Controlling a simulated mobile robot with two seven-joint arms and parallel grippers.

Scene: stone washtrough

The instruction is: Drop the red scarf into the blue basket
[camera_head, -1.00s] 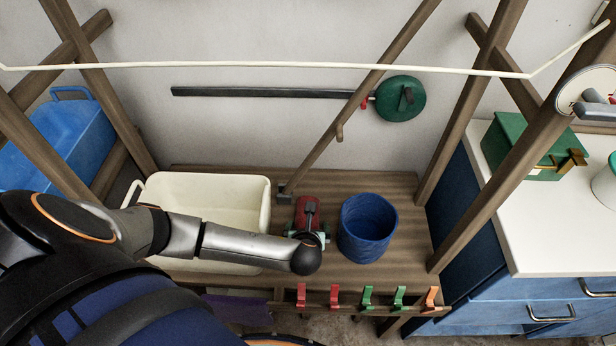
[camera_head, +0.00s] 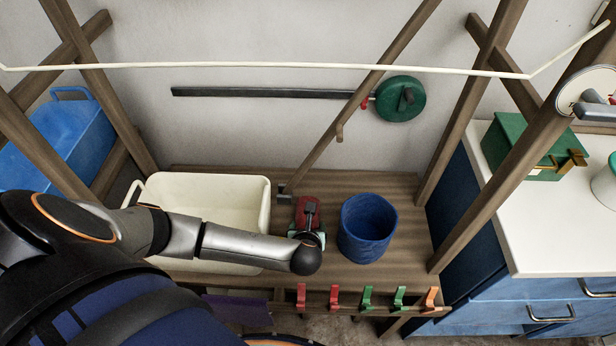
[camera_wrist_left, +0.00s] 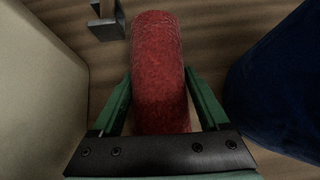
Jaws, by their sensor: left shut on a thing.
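The red scarf (camera_head: 309,209) is a rolled red bundle on the wooden bench between the white tub and the blue basket. My left gripper (camera_wrist_left: 160,88) is shut on the scarf (camera_wrist_left: 158,65), with its green fingers on either side of the roll. In the head view my left wrist hides part of the gripper and scarf. The blue basket (camera_head: 367,229) stands upright just right of them and looks empty inside. Its dark blue side also shows at the right of the left wrist view (camera_wrist_left: 280,85). My right gripper is out of view.
A white tub (camera_head: 210,186) stands to the left of the scarf. A slanted wooden post (camera_head: 345,110) rises behind it. Red, green and orange clips (camera_head: 367,298) line the front rail. A pale line (camera_head: 270,67) crosses above the bench.

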